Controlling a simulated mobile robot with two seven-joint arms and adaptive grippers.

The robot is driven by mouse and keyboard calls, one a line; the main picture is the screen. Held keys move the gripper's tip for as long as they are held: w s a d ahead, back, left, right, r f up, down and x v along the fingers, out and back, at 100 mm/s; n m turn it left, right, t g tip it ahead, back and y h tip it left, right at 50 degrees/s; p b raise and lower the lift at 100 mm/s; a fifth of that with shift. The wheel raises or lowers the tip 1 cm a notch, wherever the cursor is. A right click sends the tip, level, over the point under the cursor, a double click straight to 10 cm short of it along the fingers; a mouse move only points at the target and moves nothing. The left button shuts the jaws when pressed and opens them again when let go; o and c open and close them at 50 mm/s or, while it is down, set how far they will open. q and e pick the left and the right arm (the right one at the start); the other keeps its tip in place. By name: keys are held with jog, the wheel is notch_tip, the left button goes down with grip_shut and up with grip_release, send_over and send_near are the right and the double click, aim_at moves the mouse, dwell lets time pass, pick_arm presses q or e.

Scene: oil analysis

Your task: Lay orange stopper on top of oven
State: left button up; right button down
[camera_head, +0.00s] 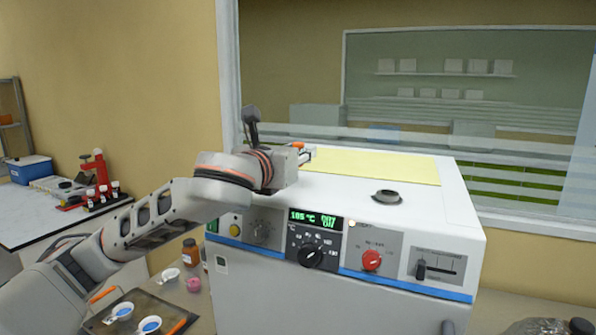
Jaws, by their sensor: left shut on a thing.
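The white oven (455,215) stands in the middle, with a green display, knobs and a slider on its front. A yellow sheet (385,166) covers the back part of its top. My left gripper (308,156) is over the oven's top, at the left edge of the yellow sheet. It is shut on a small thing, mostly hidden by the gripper. A small orange piece (297,146) shows at the gripper and looks like the orange stopper. I cannot tell whether it touches the oven. My right gripper is not in view.
A dark round vent (387,196) rises from the oven's top at front right; the white top around it is clear. A dark tray (140,315) with small dishes lies at lower left, near a brown bottle (191,251). A window is behind the oven.

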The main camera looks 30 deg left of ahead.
aim_at(298, 185)
pick_arm(q)
notch_tip(298, 185, down, 4)
jog(key=shift+r, duration=0.1)
jog(key=shift+f, duration=0.25)
jog(key=o, duration=1)
